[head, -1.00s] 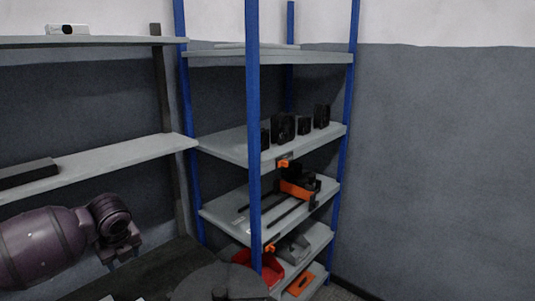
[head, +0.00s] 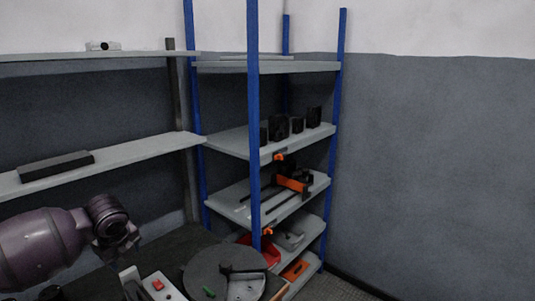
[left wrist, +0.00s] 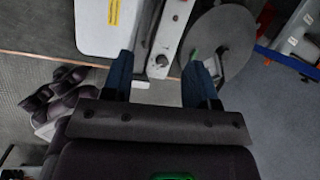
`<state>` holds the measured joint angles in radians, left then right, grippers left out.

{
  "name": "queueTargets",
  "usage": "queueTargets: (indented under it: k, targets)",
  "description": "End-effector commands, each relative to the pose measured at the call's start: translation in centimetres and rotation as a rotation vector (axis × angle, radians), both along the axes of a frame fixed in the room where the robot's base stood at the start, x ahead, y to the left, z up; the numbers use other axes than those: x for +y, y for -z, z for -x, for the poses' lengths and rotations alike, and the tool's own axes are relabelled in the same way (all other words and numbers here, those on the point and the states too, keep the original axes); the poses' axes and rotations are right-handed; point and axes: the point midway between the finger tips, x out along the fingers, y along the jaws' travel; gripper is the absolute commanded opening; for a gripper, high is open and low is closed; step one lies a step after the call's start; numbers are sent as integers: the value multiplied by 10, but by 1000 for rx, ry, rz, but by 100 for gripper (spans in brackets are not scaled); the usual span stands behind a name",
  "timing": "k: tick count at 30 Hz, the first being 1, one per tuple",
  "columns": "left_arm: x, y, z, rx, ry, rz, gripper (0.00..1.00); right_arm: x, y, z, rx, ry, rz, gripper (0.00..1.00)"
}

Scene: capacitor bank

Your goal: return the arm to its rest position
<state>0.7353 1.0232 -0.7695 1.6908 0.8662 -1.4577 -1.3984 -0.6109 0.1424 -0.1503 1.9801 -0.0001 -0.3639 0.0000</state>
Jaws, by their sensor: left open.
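My left arm, dark purple, comes in from the left in the head view. Its gripper (head: 128,248) hangs over the dark bench, partly blurred against it. In the left wrist view the two blue-tipped fingers of my left gripper (left wrist: 158,75) stand wide apart with nothing held between them. Beyond them are a white box with a yellow label (left wrist: 112,15), a light grey bar and a round grey disc (left wrist: 222,40). My right gripper does not show in either view.
A blue-posted shelf rack (head: 253,120) holds black parts and orange tools. Wall shelves (head: 120,152) stand at the left, one bearing a black box (head: 56,164). On the bench (head: 165,248) are a red-buttoned panel (head: 158,284) and a small green piece (head: 209,292). Floor at right looks clear.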

Motion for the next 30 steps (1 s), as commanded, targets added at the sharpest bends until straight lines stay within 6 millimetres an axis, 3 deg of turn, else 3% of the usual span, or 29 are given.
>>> queueTargets:
  k: [6, 9, 13, 16, 21, 30]
  targets:
    - [-20, -26, -32, -281, -180, 182, 53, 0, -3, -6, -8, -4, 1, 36]
    - [-47, -45, -49, -430, -241, 337, 53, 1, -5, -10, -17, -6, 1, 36]
    - [-87, -41, -53, -561, -321, 597, 53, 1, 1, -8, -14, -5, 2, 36]
    - [-118, -24, -44, -617, -396, 832, 53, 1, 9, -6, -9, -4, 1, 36]
    - [-147, 14, -17, -640, -531, 1158, 53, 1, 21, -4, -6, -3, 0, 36]
    - [-152, 92, 46, -635, -791, 1509, 53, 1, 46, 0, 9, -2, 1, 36]
